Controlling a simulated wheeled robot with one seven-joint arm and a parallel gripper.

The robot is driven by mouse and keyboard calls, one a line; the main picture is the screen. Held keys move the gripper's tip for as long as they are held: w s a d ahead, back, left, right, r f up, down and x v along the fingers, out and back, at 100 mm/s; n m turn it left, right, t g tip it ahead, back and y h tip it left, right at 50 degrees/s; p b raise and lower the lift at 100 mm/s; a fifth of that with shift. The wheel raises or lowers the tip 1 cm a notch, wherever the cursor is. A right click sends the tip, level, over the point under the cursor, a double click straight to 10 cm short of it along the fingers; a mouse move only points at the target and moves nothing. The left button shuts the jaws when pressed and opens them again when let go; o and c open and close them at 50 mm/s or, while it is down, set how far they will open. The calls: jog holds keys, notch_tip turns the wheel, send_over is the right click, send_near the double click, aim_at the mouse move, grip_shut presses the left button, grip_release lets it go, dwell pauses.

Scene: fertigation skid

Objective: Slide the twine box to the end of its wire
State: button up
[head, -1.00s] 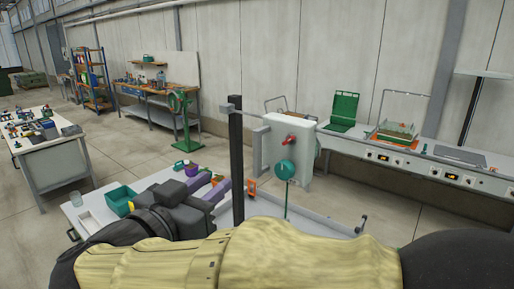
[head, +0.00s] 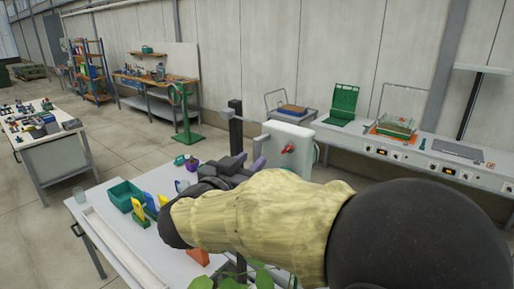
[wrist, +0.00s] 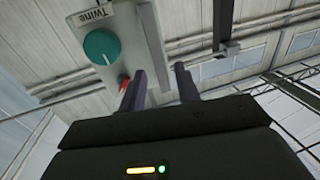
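The twine box (head: 296,133) is a pale box with a red knob (head: 289,148) on its front, right of a dark post. In the wrist view its underside and front (wrist: 125,35) show a "Twine" label (wrist: 93,15), a teal dial (wrist: 102,47) and a pale bar-like handle along its right side (wrist: 152,40). My gripper (wrist: 159,78) is open, its two purple-grey fingers apart near the handle. One finger overlaps the box's edge in the picture; I cannot tell whether either touches. In the head view my gripper (head: 250,164) is just left of the box. The wire is not clearly visible.
The dark post (head: 236,135) stands close to my gripper; it also shows in the wrist view (wrist: 223,55). Below is a white table (head: 100,215) with a green bin (head: 125,196) and small coloured items. Green leaves (head: 235,280) show at the bottom. A long counter (head: 430,160) runs along the wall.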

aim_at(255, 157)
jog(key=p+x, duration=0.1)
jog(key=x, duration=0.3)
grip_shut()
